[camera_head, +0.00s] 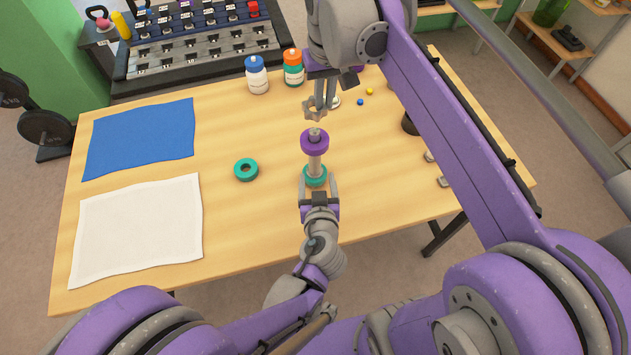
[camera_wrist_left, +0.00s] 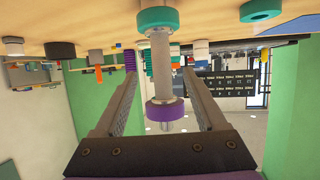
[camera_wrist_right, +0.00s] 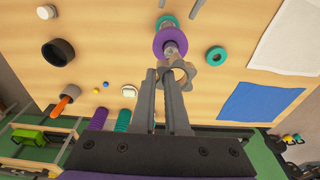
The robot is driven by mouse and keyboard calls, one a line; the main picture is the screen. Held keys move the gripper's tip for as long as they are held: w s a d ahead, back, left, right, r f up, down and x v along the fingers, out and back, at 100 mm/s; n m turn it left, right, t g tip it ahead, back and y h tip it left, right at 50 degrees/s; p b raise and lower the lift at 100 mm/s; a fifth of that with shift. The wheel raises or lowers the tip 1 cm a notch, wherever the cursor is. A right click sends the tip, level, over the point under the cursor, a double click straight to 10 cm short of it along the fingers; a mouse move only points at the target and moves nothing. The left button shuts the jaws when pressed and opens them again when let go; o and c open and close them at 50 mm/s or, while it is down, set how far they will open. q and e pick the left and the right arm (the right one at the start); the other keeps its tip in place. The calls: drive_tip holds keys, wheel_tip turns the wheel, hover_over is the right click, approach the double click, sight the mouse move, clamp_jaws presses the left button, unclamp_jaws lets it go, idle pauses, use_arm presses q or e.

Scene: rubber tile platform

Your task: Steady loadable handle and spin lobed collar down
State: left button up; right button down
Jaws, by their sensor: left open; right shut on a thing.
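The loadable handle (camera_head: 316,161) stands upright on the table, a grey shaft with a purple plate (camera_head: 314,144) near its top and a teal plate (camera_head: 315,174) at its foot. Its bare grey tip shows above the purple plate. My left gripper (camera_head: 319,183) is open in front of the handle's lower part; in the left wrist view its fingers lie on either side of the shaft (camera_wrist_left: 164,72). My right gripper (camera_head: 321,103) is shut on the grey lobed collar (camera_head: 314,111), which is above the handle's tip and apart from it. The collar also shows in the right wrist view (camera_wrist_right: 187,76).
A loose teal ring (camera_head: 246,169) lies left of the handle. Blue (camera_head: 140,138) and white (camera_head: 137,231) cloths cover the left side. Blue-capped (camera_head: 257,75) and orange-capped (camera_head: 293,67) bottles stand at the back. A dark cup (camera_head: 409,125) and small pieces lie right, partly behind my right arm.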

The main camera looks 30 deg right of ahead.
use_arm(q)
drive_tip(key=x, duration=1.1)
drive_tip(key=shift+w+f, duration=0.15)
drive_tip(key=shift+w, duration=0.05)
drive_tip(key=shift+c, duration=0.3)
clamp_jaws()
idle(0.7)
drive_tip(key=c, duration=0.8)
unclamp_jaws()
clamp_jaws()
use_arm(e)
drive_tip(key=shift+g, duration=0.7)
drive_tip(key=shift+w+f, duration=0.15)
drive_tip(key=shift+f, duration=2.4)
